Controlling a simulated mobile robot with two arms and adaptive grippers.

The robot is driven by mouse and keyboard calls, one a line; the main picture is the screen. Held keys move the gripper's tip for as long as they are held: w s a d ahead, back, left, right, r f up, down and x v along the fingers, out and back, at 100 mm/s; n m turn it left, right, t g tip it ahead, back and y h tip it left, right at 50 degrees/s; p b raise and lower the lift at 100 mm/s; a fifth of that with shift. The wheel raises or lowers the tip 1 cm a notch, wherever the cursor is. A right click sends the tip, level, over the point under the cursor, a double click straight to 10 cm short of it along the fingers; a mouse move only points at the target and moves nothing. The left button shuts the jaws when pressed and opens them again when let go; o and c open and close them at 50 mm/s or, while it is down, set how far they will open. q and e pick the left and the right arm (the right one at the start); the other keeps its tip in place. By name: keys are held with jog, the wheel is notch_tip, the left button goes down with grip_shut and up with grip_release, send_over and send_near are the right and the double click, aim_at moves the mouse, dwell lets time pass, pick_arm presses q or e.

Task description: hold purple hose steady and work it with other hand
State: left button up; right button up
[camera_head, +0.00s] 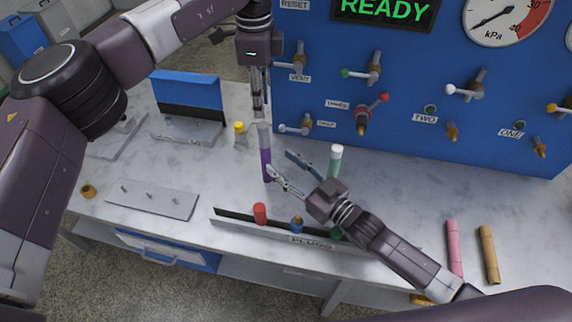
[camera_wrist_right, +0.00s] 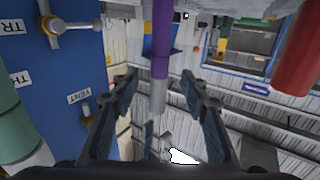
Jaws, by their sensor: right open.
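The purple hose (camera_head: 266,165) is upright in the middle of the bench, with a grey upper section. My left gripper (camera_head: 260,108) points down right above its grey top; the picture does not show clearly whether its fingers touch or clasp it. My right gripper (camera_head: 287,170) is open, just right of the purple part, with its fingers pointing toward the hose. In the right wrist view the purple hose (camera_wrist_right: 162,45) and its grey end show between the two open fingers (camera_wrist_right: 160,90), with no finger touching it.
A green hose (camera_head: 334,161) with a white top stands right of the purple one. A rack (camera_head: 230,221) with red and blue pieces lies in front. The blue valve panel (camera_head: 420,75) stands behind. Pink (camera_head: 453,248) and tan (camera_head: 489,253) hoses lie at right.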

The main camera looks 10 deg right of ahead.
aim_at(264, 133)
jog(key=x, duration=0.7)
jog(key=shift+w+a, duration=0.15)
jog(key=shift+w, duration=0.1)
jog(key=shift+c, duration=0.3)
pick_arm(q)
jog(key=shift+o, duration=0.3)
pick_arm(e)
grip_shut()
pick_arm(q)
jog(key=shift+o, duration=1.5)
jog(key=shift+s+f+m, duration=0.25)
jog(key=shift+m, duration=0.65)
jog(key=f+m+t, duration=0.1)
jog(key=f+m, duration=0.2)
jog(key=m, duration=0.1)
jog(key=f+m+t, duration=0.2)
jog(key=f+m, duration=0.1)
jog(key=m, duration=0.2)
jog(key=f+m+t, duration=0.1)
jog(key=f+m, duration=0.3)
jog(key=m, duration=0.1)
jog(key=shift+w+f, duration=0.1)
jog(key=shift+w, duration=0.2)
